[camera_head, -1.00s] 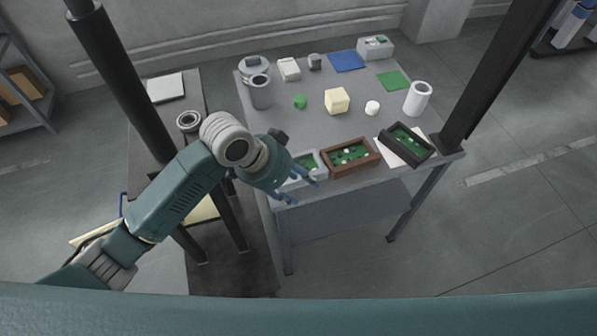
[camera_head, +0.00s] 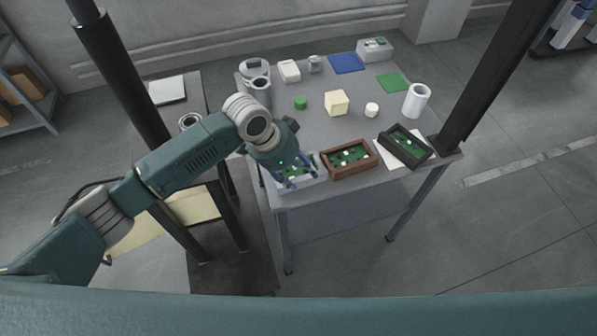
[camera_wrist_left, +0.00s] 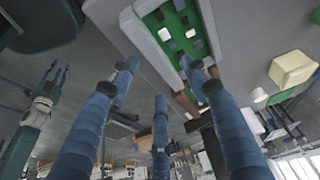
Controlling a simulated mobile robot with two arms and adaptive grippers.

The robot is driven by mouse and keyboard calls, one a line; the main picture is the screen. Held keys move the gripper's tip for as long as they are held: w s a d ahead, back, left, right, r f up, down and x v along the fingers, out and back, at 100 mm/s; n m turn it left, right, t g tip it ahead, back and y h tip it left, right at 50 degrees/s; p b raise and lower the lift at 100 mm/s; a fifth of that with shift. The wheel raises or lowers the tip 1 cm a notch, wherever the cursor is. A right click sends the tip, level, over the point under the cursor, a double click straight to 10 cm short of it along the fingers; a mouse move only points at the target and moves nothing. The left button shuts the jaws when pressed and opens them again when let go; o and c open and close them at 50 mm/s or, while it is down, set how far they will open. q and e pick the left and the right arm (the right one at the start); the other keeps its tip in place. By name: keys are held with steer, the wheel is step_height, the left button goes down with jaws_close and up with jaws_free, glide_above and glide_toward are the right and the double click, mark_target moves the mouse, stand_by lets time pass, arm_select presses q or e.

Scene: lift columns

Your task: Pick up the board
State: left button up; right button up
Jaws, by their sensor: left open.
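Three green boards with light and dark parts lie in trays along the near table edge: one in a light grey tray (camera_head: 283,184), one (camera_head: 349,156) in a brown tray (camera_head: 372,165), one (camera_head: 406,140) in a black tray (camera_head: 420,158). My left gripper (camera_head: 299,174) is open and empty over the light grey tray, partly hiding its board. In the left wrist view its spread blue fingers (camera_wrist_left: 163,80) point toward that board (camera_wrist_left: 178,30) and the tray wall (camera_wrist_left: 146,42). Another gripper, seemingly my right one, shows small at the left there (camera_wrist_left: 57,76); its opening is unclear.
On the table (camera_head: 310,125) stand a yellow block (camera_head: 337,102), a white cylinder (camera_head: 372,110), a white cup (camera_head: 416,100), a green piece (camera_head: 300,103) and a grey can (camera_head: 259,92). Flat blue (camera_head: 346,63) and green (camera_head: 393,83) sheets lie at the back.

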mark_target(304, 179)
arm_select(q)
steer(key=shift+p+x, duration=0.3)
steer(key=shift+x, duration=1.5)
steer(key=shift+s+f, duration=0.1)
steer(key=shift+f, duration=0.15)
jaws_close()
